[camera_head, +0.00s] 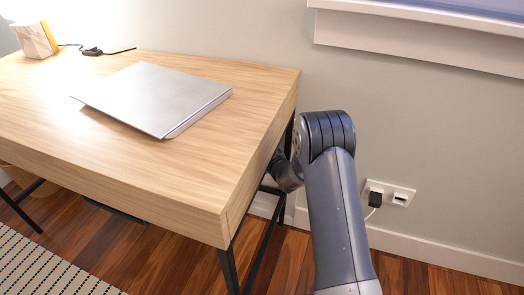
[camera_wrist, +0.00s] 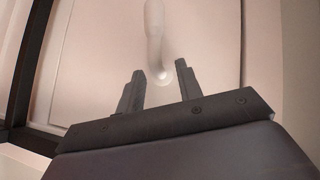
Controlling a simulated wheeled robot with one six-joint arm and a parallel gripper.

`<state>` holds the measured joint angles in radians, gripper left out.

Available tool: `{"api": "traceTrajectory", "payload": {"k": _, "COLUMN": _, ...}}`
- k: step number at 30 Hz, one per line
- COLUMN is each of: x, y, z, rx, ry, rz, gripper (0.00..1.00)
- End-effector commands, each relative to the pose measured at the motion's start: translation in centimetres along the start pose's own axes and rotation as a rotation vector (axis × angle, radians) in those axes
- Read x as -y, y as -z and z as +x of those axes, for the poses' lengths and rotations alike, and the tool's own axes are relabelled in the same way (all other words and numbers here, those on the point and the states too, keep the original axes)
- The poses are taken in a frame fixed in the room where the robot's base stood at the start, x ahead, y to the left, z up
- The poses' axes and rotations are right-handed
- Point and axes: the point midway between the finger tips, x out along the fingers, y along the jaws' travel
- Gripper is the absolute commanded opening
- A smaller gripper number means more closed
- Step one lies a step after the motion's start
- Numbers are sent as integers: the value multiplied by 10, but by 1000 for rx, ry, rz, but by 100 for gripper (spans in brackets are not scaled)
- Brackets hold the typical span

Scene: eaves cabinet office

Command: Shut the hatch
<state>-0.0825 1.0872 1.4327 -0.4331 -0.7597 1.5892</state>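In the wrist view a pale flat panel (camera_wrist: 95,70), which looks like the hatch, fills most of the picture, with thin seam lines near its sides. A pale curved bar (camera_wrist: 155,35), like a handle, comes down from the top edge and has a rounded lower end. My gripper (camera_wrist: 158,72) is open, with its two dark fingers apart. The bar's lower end shows between the fingertips; I cannot tell whether they touch it. How far the hatch stands open is not clear. In the head view the hatch and my gripper are hidden behind the desk and my arm.
A wooden desk (camera_head: 190,175) with dark metal legs stands close left of my arm, carrying a closed silver laptop (camera_head: 155,95) and a paper-like holder (camera_head: 35,40). A wall socket (camera_head: 390,193) with a black plug is at right. A dark bar (camera_wrist: 30,75) borders the panel.

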Motion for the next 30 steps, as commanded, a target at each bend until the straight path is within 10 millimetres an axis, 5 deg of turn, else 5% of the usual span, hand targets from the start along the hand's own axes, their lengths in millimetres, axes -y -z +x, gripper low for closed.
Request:
{"api": "traceTrajectory", "payload": {"k": 7, "x": 1, "y": 0, "z": -10, "rx": 1, "ry": -2, "rz": 1, "gripper": 34}}
{"api": "traceTrajectory", "payload": {"k": 21, "x": 2, "y": 1, "z": -89, "rx": -1, "ry": -3, "rz": 1, "gripper": 34}}
{"api": "traceTrajectory", "payload": {"k": 30, "x": 0, "y": 0, "z": -108, "rx": 0, "ry": -1, "rz": 0, "gripper": 34}}
